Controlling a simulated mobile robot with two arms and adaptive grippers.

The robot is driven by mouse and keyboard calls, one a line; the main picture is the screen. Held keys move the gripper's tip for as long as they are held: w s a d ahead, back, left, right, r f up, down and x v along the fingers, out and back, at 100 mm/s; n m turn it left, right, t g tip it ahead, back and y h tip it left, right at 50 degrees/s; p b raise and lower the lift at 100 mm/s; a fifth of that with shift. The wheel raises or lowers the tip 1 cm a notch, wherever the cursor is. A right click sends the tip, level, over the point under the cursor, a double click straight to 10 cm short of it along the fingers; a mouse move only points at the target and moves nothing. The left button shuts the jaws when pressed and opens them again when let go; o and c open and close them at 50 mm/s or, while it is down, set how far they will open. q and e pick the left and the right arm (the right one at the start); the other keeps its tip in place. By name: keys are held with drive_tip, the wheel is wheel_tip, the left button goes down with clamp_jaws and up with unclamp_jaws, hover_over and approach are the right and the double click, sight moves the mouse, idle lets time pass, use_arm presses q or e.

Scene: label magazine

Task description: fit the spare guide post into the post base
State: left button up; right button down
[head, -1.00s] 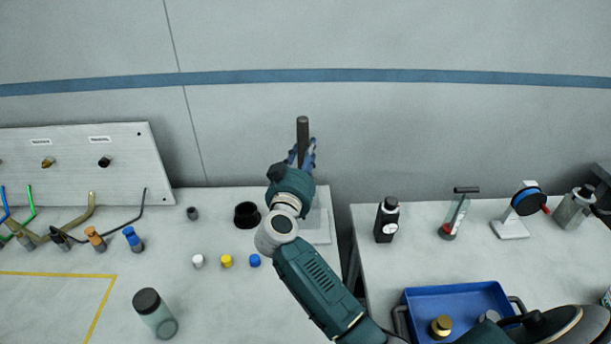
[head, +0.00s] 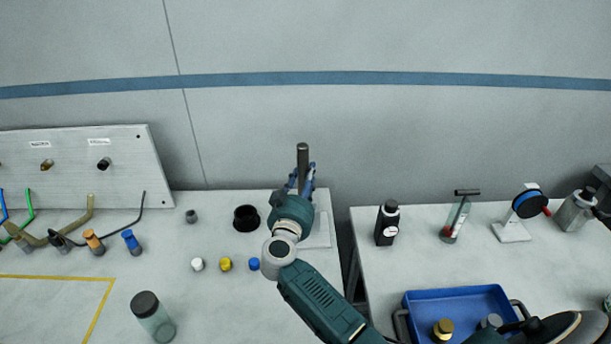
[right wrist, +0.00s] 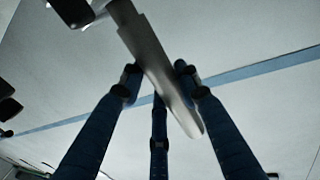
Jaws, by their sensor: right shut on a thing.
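The guide post (head: 303,160) is a dark grey, round bar standing roughly upright. My right gripper (head: 302,182) is shut on it, with blue fingers around it and the top sticking up above them. In the right wrist view the post (right wrist: 158,65) runs diagonally between the fingertips of the gripper (right wrist: 158,78). A pale flat block (head: 320,232) lies at the table's right edge, partly behind my right arm; it may carry the post base. The post's lower end and any socket are hidden by the gripper and wrist. My left gripper is out of view.
A black open cup (head: 246,217) stands just left of my wrist. White, yellow and blue caps (head: 226,264) lie in front of it.

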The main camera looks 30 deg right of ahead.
drive_tip(key=c, duration=1.3)
unclamp_jaws()
drive_tip(key=shift+o, duration=0.2)
drive_tip(key=shift+r, duration=0.35)
drive_tip(key=b+v, duration=0.1)
drive_tip(key=v, duration=1.1)
drive_tip(key=shift+f, duration=0.15)
